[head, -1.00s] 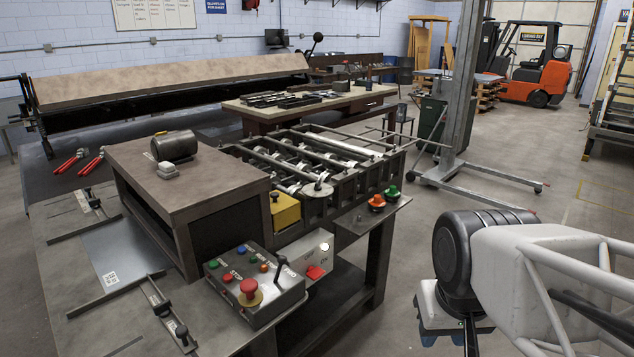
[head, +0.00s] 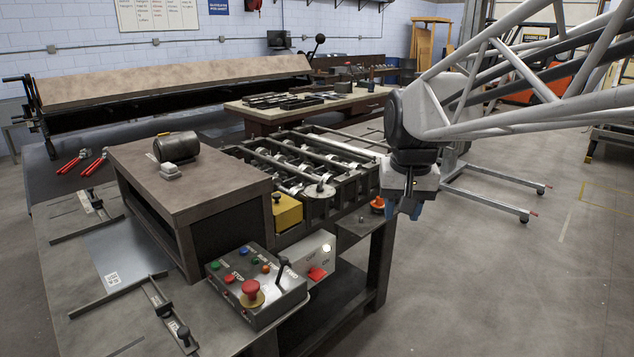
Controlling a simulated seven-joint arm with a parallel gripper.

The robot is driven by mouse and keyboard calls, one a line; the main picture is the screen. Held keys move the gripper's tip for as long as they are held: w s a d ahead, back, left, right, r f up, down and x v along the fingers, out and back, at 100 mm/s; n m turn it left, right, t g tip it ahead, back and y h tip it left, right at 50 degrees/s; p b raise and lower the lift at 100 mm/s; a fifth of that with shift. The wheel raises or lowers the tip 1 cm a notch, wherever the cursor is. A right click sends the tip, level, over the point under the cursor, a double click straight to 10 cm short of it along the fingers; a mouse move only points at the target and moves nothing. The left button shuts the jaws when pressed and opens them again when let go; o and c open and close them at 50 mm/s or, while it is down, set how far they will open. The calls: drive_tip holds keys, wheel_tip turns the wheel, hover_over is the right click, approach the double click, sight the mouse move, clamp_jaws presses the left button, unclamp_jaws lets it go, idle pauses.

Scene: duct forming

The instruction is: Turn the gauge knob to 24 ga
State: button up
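An orange knob (head: 378,203) sits on a dark side ledge at the right end of the roll-forming machine (head: 318,172). My gripper (head: 403,208) hangs just right of this knob, pointing down, with blue fingertips. It hides the spot where a green knob stood beside the orange one. I cannot tell whether the gripper touches anything or how far its fingers are apart. No gauge marking is legible, so I cannot tell which part is the gauge knob.
A control box (head: 255,287) with a red stop button and a lever stands on the front bench. A yellow block (head: 287,211) and a small white switch box (head: 318,255) are near the machine. The floor right of the bench (head: 480,290) is clear.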

drive_tip(key=w+a+r, duration=0.2)
drive_tip(key=w+a, duration=0.1)
drive_tip(key=w, duration=1.2)
drive_tip(key=m+g, duration=0.2)
hover_over(320, 181)
drive_tip(key=f, duration=1.1)
drive_tip(key=shift+s+d+f, duration=0.1)
drive_tip(key=shift+s+f, duration=0.05)
drive_tip(key=shift+s, duration=0.15)
drive_tip(key=shift+w+f, duration=0.1)
drive_tip(key=shift+w, duration=0.15)
drive_tip(key=shift+f, duration=0.15)
drive_tip(key=shift+f, duration=3.75)
clamp_jaws()
